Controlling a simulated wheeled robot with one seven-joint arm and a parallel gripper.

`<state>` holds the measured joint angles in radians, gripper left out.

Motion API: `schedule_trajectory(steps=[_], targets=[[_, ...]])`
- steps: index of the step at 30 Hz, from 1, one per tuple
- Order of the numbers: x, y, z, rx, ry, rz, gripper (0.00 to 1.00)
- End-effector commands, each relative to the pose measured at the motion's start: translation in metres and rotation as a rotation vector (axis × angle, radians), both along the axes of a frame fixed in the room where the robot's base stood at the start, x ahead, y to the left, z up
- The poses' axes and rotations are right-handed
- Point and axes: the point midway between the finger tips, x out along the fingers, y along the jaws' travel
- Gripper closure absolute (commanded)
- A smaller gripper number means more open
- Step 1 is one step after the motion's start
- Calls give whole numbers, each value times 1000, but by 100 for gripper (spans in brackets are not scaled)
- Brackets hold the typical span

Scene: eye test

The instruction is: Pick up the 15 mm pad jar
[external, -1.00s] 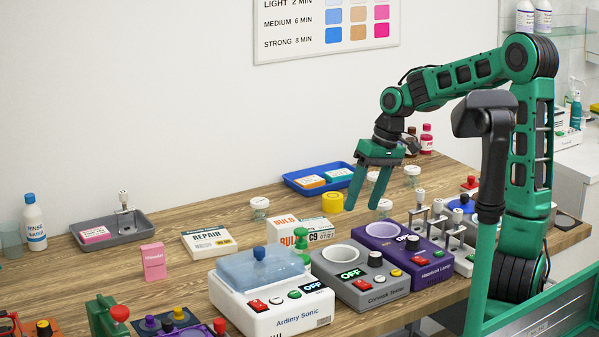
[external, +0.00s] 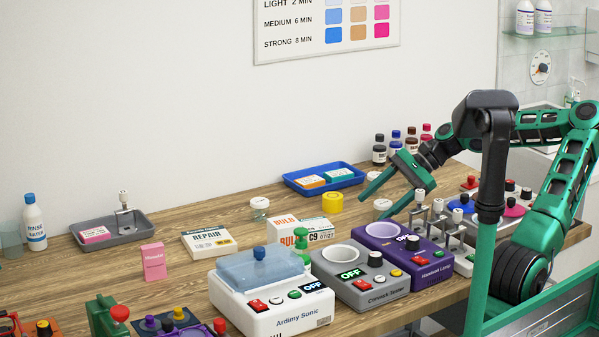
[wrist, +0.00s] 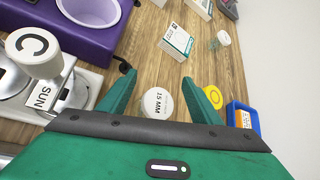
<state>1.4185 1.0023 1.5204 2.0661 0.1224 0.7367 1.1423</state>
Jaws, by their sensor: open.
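The pad jar with a white lid reading "15 MM" (wrist: 157,103) stands upright on the wooden bench in the wrist view. In the external view a white-lidded jar (external: 382,204) shows at the same place, its label not readable. My gripper (external: 374,207) is open and low, its green fingers slanting down to the left, one on each side of this jar. In the wrist view the jar appears between the fingers of my gripper (wrist: 159,78), with gaps on both sides. I see no contact; the exact fingertip height is unclear.
A purple heater (external: 432,268) and metal stands (external: 452,228) are close on the near side. A yellow roll (external: 333,203) and blue tray (external: 352,181) are on the far side. Another lidded jar (external: 260,204) stands left, past the bulb box (external: 318,231).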

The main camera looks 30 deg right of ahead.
Motion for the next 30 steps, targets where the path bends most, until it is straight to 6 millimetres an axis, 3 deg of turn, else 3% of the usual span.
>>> schedule_trajectory(steps=[9,17,26,30], targets=[[0,-36,2,253,234,-248,42],[-3,-51,2,356,338,-338,42],[3,-35,-5,365,349,-344,42],[9,-16,-13,365,349,-340,42]])
